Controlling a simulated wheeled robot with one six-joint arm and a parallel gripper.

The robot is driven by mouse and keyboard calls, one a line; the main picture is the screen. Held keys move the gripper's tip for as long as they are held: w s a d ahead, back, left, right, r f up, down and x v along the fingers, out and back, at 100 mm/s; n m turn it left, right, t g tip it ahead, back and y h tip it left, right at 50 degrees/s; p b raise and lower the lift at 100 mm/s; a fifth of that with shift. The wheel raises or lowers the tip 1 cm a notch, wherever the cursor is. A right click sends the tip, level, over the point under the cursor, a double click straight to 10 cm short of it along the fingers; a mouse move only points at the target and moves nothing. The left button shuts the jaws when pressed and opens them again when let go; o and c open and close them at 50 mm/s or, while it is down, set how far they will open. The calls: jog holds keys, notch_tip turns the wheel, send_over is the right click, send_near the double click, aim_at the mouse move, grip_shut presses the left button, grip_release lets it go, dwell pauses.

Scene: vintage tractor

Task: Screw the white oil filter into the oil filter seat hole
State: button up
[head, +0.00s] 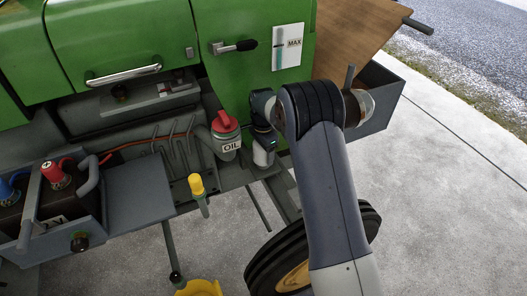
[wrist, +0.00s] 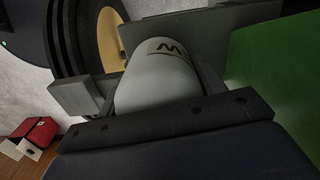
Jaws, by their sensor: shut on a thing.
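The white oil filter (wrist: 158,80) fills the middle of the wrist view, with a dark logo on its side. My gripper (wrist: 150,95) is shut on it, one jaw on each side. In the head view my gripper (head: 264,142) is low in front of the green tractor body, right of the red-capped oil jug (head: 226,136). The white filter (head: 263,158) shows just below it. The seat hole cannot be made out in either view. I cannot tell whether the filter touches a seat.
A battery box (head: 60,205) and grey shelf (head: 140,188) are at the left. A yellow-handled part (head: 197,187) stands near the middle. The tractor wheel (head: 262,268) is below my arm. A grey open box (head: 385,98) is at the right. A red box (wrist: 36,133) lies lower left.

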jog(key=shift+m, duration=0.4)
jog(key=shift+m, duration=0.8)
jog(key=o, duration=0.5)
jog(key=shift+n, duration=0.9)
jog(key=shift+n, duration=0.9)
